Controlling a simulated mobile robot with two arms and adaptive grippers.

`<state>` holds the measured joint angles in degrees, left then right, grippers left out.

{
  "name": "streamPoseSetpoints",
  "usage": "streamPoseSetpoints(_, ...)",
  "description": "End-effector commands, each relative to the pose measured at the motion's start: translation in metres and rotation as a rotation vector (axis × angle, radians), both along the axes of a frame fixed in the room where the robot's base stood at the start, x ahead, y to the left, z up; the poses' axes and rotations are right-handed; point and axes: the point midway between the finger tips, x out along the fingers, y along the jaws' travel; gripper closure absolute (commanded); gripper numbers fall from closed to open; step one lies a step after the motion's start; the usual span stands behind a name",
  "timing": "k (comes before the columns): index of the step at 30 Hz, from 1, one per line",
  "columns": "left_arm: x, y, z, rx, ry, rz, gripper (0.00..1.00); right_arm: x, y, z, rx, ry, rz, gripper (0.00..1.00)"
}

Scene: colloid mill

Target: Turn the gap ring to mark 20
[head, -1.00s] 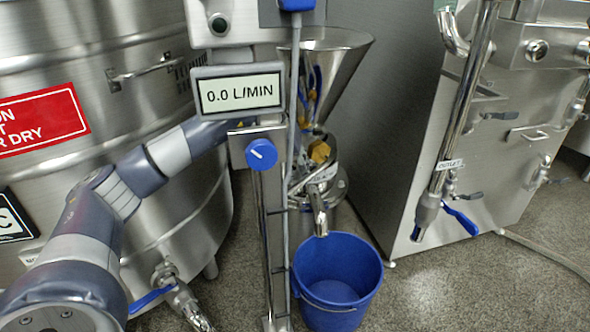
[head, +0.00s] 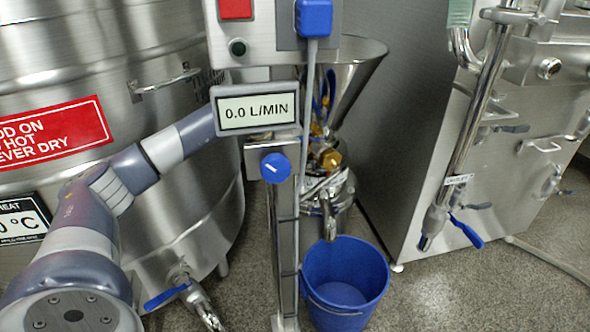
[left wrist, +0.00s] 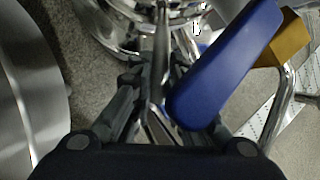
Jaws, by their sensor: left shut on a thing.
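The colloid mill, with a steel hopper (head: 350,62) on top, stands behind the flow display post. Its chrome lower body (head: 338,190) shows in part, with a brass fitting (head: 331,159) above it. I cannot make out the gap ring's marks or reading. My left arm reaches behind the display, which hides its gripper in the head view. In the left wrist view my left gripper (left wrist: 165,110) is shut on a thin metal bar (left wrist: 161,60), apparently the ring's handle. A blue lever (left wrist: 225,65) with a brass block (left wrist: 284,40) crosses close to the right finger.
The display (head: 255,110) and its post with a blue knob (head: 275,167) stand in front of the mill. A blue bucket (head: 345,272) is below the spout. A large steel kettle (head: 150,240) is at left, a steel cabinet (head: 400,130) at right.

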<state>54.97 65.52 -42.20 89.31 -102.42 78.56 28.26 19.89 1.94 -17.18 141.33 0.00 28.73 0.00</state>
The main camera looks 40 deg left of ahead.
Motion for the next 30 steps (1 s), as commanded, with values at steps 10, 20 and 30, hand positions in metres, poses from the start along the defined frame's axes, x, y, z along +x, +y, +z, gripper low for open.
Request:
streamPoseSetpoints(10,0.0,0.0,-0.001,0.002,0.0,0.001,0.65,0.0,0.0,0.0,-0.001,-0.001,0.0,0.6)
streamPoseSetpoints(20,-0.001,0.0,0.001,0.001,-0.002,0.002,0.65,0.0,0.0,0.0,0.001,-0.002,0.0,0.6)
streamPoseSetpoints(30,-0.037,0.016,0.009,0.006,0.002,0.006,0.65,0.0,0.0,0.0,0.0,-0.001,0.0,0.6)
